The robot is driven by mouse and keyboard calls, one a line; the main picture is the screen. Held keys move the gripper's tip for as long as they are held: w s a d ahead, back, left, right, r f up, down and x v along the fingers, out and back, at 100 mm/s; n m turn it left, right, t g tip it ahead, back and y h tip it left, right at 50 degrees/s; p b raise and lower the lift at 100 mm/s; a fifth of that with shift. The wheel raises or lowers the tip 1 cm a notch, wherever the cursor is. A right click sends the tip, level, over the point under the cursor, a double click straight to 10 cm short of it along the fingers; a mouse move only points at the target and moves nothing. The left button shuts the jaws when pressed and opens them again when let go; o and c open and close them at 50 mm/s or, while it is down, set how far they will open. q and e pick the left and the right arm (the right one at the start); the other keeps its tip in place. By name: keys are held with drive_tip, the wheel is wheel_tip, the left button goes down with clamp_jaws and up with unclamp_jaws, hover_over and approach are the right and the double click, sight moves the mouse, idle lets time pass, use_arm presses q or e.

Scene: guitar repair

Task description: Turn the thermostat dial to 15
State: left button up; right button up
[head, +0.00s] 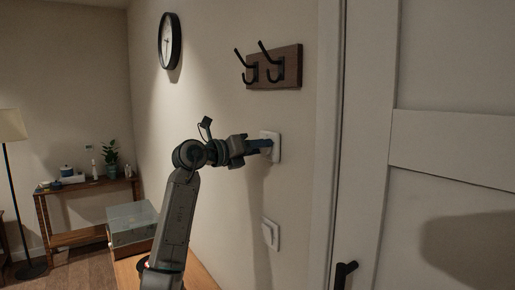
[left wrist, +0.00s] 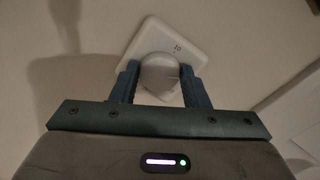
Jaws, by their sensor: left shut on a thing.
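The thermostat is a white plate (head: 276,147) on the wall, below the coat hooks. In the left wrist view the plate (left wrist: 191,43) looks turned in the picture and carries a small dark number, which looks like 10, near its edge. The round white dial (left wrist: 159,73) stands out from the plate. My left gripper (left wrist: 159,80) is shut on the dial, with one blue finger on each side of it. In the head view my left gripper (head: 266,146) reaches the plate from the left and hides most of the dial. My right gripper is not in view.
A dark wooden rack (head: 274,68) with black hooks hangs above the thermostat. A white switch plate (head: 270,234) is below it. A white door (head: 440,150) with a black handle (head: 345,271) is on the right. A clock (head: 169,41) hangs at upper left.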

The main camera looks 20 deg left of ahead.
use_arm(q)
drive_tip(key=shift+r, duration=0.25)
drive_tip(key=o, duration=0.9)
drive_tip(key=shift+o, duration=0.2)
drive_tip(key=shift+a+f, duration=0.1)
drive_tip(key=b+v, duration=0.5)
drive_tip(key=v, duration=0.5)
drive_tip(key=shift+s+a, duration=0.25)
drive_tip(key=shift+s, duration=0.05)
